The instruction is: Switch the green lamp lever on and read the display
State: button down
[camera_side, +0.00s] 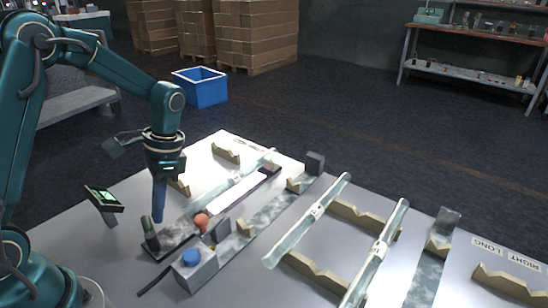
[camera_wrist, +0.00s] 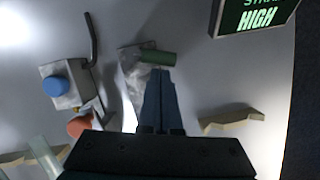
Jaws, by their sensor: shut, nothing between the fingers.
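The green lever (camera_side: 150,228) stands on a metal plate at the near left end of the lamp fixture; its green grip (camera_wrist: 158,57) also shows in the wrist view. My gripper (camera_side: 160,216) is shut and empty, pointing down beside the lever. In the wrist view the fingertips (camera_wrist: 160,76) meet or overlap the grip's edge; I cannot tell whether they touch. The lamp strip (camera_side: 236,193) looks bright white, with a glass tube above it. The display (camera_side: 104,198) has green text; in the wrist view the display (camera_wrist: 254,16) reads "HIGH" under a cut-off word starting "STRA".
A grey box with a blue button (camera_side: 191,257) and a red-orange knob (camera_side: 201,221) are close to the lever. Two glass tubes (camera_side: 310,220) (camera_side: 377,252) rest on notched tan supports to the right. A "RIGHT LONG" label (camera_side: 506,252) marks the right edge.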

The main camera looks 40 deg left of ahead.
jog(key=shift+w, duration=0.1)
jog(key=shift+w+d+r, duration=0.1)
jog(key=shift+w+d, duration=0.1)
jog(key=shift+w, duration=0.35)
jog(key=w, duration=0.1)
jog(key=w+d+r, duration=0.1)
jog(key=w, duration=0.1)
jog(key=shift+r, duration=0.1)
jog(key=v, duration=0.9)
jog(key=shift+s+d+r, duration=0.1)
jog(key=shift+s+r, duration=0.05)
jog(key=shift+r, duration=0.1)
